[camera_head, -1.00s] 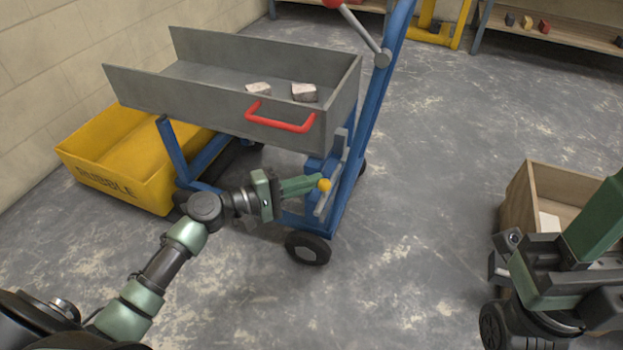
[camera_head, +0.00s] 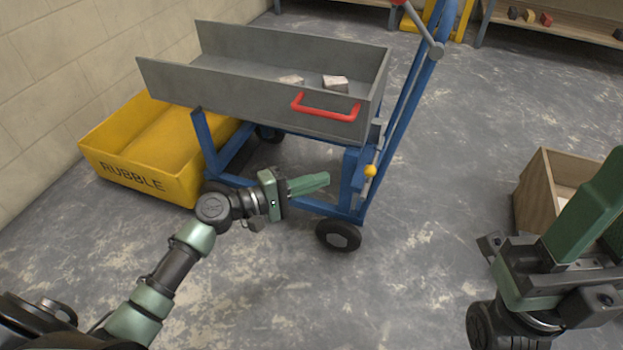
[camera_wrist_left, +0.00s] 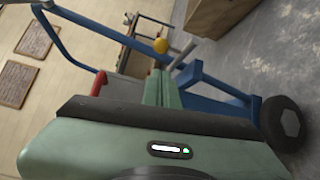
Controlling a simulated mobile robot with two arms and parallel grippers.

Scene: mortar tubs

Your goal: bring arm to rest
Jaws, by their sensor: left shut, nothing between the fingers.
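My left gripper (camera_head: 326,178) is shut and empty, its green fingers pointing right, in front of the blue-framed cart. Its fingers also show in the left wrist view (camera_wrist_left: 160,88). A yellow knob (camera_head: 370,170) on the cart's frame is to the right of the fingertips, with a gap between. In the left wrist view the knob (camera_wrist_left: 161,46) appears above the fingers. My right gripper (camera_head: 605,165) is at the lower right, large and close, partly cut off by the picture edge; whether its fingers are parted is unclear.
The cart carries a grey tray (camera_head: 240,88) with a red handle (camera_head: 325,106) and pale rubble chunks (camera_head: 335,83). A yellow rubble bin (camera_head: 135,178) stands behind it at the left, by the wall. A wooden box (camera_head: 535,195) stands behind my right gripper. Floor between cart and box is clear.

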